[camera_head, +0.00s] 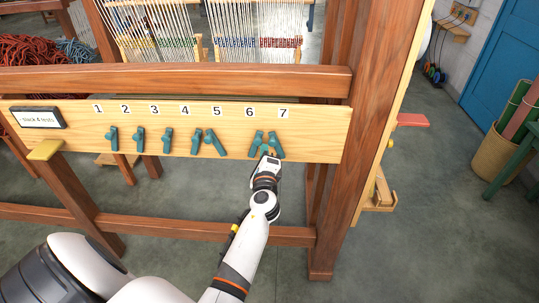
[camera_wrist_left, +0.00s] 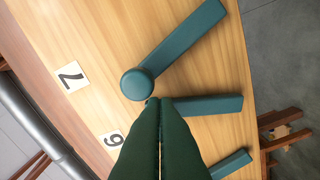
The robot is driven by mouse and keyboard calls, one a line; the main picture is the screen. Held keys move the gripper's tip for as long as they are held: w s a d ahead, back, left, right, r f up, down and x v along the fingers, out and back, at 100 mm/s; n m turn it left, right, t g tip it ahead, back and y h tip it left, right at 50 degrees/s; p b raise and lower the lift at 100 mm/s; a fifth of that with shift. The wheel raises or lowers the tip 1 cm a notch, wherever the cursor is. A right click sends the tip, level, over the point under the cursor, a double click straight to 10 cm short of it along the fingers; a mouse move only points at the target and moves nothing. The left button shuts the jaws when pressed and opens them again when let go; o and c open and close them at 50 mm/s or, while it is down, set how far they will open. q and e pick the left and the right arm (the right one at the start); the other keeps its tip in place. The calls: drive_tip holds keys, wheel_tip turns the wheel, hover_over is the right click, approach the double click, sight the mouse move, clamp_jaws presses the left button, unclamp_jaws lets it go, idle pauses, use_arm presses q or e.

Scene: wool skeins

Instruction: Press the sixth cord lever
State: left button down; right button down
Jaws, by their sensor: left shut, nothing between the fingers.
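The teal sixth lever (camera_head: 254,148) is on the pale wooden board below the number 6. It also shows in the left wrist view (camera_wrist_left: 215,104), its pivot end hidden behind my fingers. The seventh lever (camera_head: 279,150) slants to the lower right; its round hub and handle show in the left wrist view (camera_wrist_left: 172,52). My left gripper (camera_head: 265,147) is shut and empty, its dark green fingers between the sixth and seventh levers in the head view. In the left wrist view the fingertips (camera_wrist_left: 164,101) overlap the sixth lever's hub end; I cannot tell whether they touch it. My right gripper is not in view.
Several other teal levers, such as the fifth (camera_head: 215,144), line the board (camera_head: 325,135). A thick wooden loom post (camera_head: 362,110) stands at the right. A small black-framed sign (camera_head: 38,118) is at the board's left end.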

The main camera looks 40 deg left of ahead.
sight(252, 148)
use_arm(q)
drive_tip(key=shift+s+a+r+n, duration=0.35)
drive_tip(key=shift+a+r+n, duration=0.15)
drive_tip(key=shift+n, duration=0.4)
drive_tip(key=shift+s+a+r+n+p, duration=0.1)
drive_tip(key=shift+s+a+n, duration=0.25)
drive_tip(key=shift+a+n, duration=0.45)
drive_tip(key=shift+s+a+r+n+p, duration=0.1)
drive_tip(key=shift+s+a+n, duration=0.3)
drive_tip(key=shift+n, duration=0.65)
drive_tip(key=shift+s+a+n+p, duration=0.1)
drive_tip(key=shift+s+a+n, duration=0.2)
drive_tip(key=shift+a+n, duration=0.5)
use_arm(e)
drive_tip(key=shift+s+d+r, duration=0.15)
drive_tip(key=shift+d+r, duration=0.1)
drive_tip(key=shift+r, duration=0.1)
use_arm(q)
drive_tip(key=shift+w+d, duration=0.1)
drive_tip(key=shift+d, duration=0.15)
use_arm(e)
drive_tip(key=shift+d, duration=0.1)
